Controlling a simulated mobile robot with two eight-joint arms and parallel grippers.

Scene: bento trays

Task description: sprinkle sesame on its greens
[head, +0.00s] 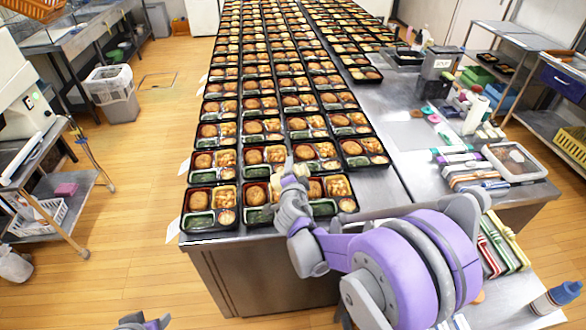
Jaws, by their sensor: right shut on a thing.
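My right gripper (288,178) is over the front row of bento trays, shut on a small pale thing (301,170). It looks like a shaker, but the fingers hide most of it and I cannot tell its tilt. Below it is a black tray with dark greens (258,215) in its front-left compartment, partly covered by my arm. The front-left tray beside it also shows greens (198,220), with no sesame that I can make out. My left gripper (145,322) shows only in part at the bottom edge; its jaws are unclear.
Long rows of filled trays (250,100) cover the steel table. To the right, the steel counter holds a clear-lidded container (514,161), a grey bin (437,62) and several bottles and packets.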

